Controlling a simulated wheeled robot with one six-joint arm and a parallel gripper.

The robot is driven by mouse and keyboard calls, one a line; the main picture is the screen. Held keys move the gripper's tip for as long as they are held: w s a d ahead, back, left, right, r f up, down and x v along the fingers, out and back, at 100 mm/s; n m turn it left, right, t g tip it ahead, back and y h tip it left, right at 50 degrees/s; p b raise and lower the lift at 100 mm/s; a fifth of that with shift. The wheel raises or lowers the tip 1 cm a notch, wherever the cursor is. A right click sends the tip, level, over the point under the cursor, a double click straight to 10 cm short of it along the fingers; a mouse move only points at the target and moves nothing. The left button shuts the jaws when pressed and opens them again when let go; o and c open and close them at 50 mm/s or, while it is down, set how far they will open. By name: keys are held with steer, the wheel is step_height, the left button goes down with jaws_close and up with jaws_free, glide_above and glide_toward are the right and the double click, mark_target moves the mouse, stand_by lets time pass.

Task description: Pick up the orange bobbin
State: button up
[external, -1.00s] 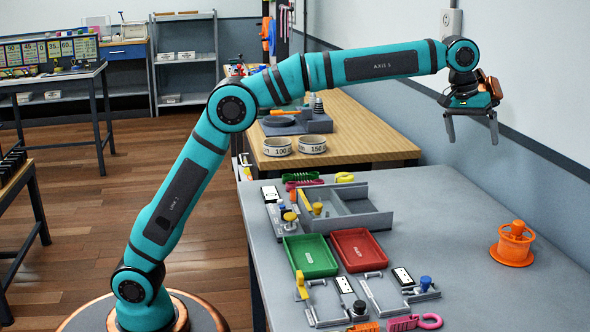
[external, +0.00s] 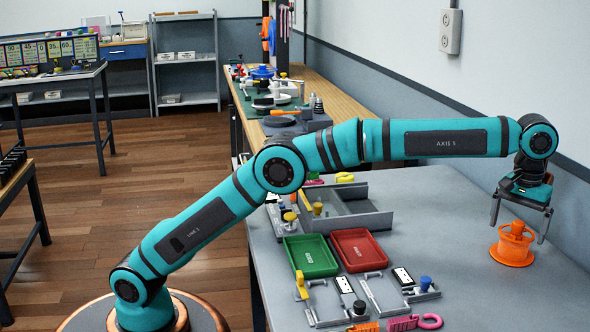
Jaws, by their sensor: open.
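The orange bobbin (external: 513,246) stands upright on the right part of the grey table (external: 470,285), near the wall. It has a wide round base and a smaller top rim. My gripper (external: 518,228) points down just above the bobbin, with its two fingers spread apart. One finger shows to the left of the bobbin's top and the other to the right. The fingers look empty. I cannot tell whether the fingertips touch the bobbin.
A green tray (external: 311,257) and a red tray (external: 358,249) lie left of the bobbin. A grey divided box (external: 365,219) stands behind them. Clasps and small parts, including a pink hook (external: 430,321), lie at the front. The table around the bobbin is clear.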

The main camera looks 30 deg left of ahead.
mark_target(516, 234)
steer(key=shift+f, duration=2.6)
steer(key=c, duration=1)
steer(key=shift+c, duration=0.2)
steer(key=shift+r, duration=0.15)
